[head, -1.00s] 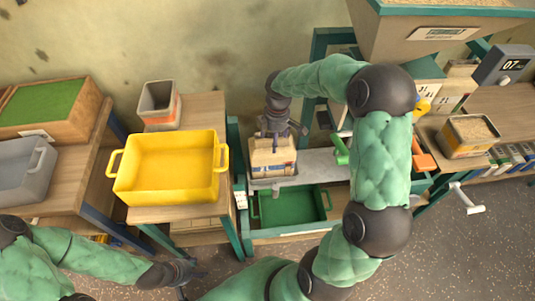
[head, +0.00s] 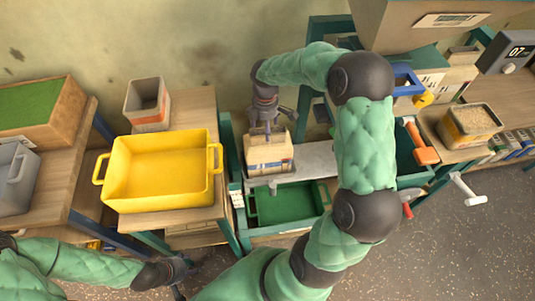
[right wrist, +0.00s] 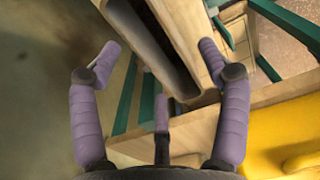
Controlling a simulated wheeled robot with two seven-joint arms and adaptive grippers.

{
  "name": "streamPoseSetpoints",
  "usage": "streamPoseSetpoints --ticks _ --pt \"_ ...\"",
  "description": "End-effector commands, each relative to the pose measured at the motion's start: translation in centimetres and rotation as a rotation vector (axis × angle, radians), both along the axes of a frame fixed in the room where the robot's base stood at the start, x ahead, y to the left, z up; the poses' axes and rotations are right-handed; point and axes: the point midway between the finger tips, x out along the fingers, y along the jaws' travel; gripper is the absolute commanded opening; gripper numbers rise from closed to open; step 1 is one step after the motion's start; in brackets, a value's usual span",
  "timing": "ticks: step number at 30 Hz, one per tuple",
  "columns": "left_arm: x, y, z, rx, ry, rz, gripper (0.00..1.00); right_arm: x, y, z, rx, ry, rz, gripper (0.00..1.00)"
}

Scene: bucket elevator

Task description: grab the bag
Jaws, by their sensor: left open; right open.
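The bag (head: 268,158) is a tan block-like pack with a printed label, standing on a grey metal surface above the green bin in the head view. My right gripper (head: 267,130) is open just above and at the back of its top; the head view does not show clearly whether they touch. In the right wrist view my right fingers (right wrist: 158,88) are spread around a tan shape with a dark gap; I cannot tell if it is the bag. My left gripper (head: 178,272) is open and empty at the lower left, low in front of the yellow tray's table.
A yellow tray (head: 209,188) stands on a wooden table left of the bag, with a small grey bin (head: 148,115) behind it. A green bin (head: 290,222) sits in front of the bag. An orange handle (head: 421,146) is at the right. My right arm hides part of the grey surface.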

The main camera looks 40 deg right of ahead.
Motion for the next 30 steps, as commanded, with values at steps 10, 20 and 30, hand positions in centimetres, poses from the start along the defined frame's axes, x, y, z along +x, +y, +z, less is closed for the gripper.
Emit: streamPoseSetpoints --ticks 10,20,30 --pt "0.0 0.0 -2.6 0.000 0.000 0.000 0.61 -0.4 -0.5 -4.4 0.000 0.002 0.000 0.76" --pt "0.0 0.0 -2.7 0.000 0.000 0.000 0.61 -0.3 -0.5 -4.8 0.000 -0.001 0.000 0.71" --pt "0.0 0.0 -2.7 0.000 0.000 0.000 0.61 -0.2 -0.6 -4.6 -0.002 -0.006 -0.002 0.00"
